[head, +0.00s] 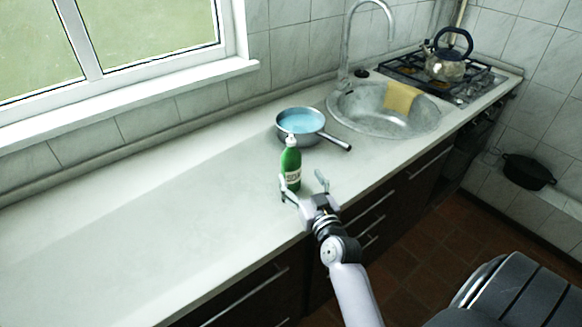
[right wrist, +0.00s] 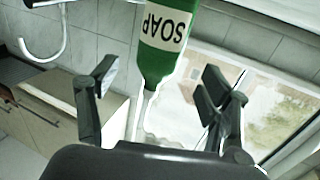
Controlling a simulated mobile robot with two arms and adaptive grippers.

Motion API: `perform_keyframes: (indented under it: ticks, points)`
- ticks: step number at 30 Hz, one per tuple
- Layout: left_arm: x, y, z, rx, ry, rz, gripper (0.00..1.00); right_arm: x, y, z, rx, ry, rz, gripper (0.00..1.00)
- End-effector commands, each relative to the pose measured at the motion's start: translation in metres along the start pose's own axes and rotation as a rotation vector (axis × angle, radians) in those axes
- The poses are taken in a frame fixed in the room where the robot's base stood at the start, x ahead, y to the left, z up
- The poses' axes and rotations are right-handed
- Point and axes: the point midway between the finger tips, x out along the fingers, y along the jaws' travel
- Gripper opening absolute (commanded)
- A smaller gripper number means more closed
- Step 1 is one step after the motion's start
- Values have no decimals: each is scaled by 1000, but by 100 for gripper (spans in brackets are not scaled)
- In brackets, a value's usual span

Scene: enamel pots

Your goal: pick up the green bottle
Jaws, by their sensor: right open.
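The green soap bottle (head: 290,162) stands upright on the counter, with a white pump top and a white label. It also shows in the right wrist view (right wrist: 160,58), upside down, with its label reading SOAP. My right gripper (head: 302,183) is at the bottle's near side, low over the counter. Its fingers are spread apart, and the right wrist view shows the bottle ahead, in line with the gap between the fingertips (right wrist: 160,82). I cannot tell how deep the bottle is between the fingers. Nothing is held. My left gripper is not in view.
A pan (head: 300,124) with blue inside stands just behind the bottle, its handle pointing right. A round sink (head: 375,122) with a yellow cloth (head: 402,97) and a stove with a kettle (head: 446,66) lie farther right. The counter (head: 130,220) left of the bottle is clear.

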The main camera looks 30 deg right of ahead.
Motion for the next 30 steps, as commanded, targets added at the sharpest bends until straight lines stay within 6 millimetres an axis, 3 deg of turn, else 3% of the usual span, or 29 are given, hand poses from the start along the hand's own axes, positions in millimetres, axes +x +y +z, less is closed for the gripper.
perform_keyframes:
  ticks: [5, 16, 24, 30]
  points:
    - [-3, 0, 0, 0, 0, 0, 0, 11, 0, 0, 0, 1, 0, 72]
    - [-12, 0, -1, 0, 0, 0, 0, 56, 1, 5, -1, 0, 0, 72]
    - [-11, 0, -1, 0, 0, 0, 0, 59, 1, 6, -1, -1, 0, 72]
    - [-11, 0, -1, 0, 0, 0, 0, 58, 1, 6, 0, -1, 0, 60]
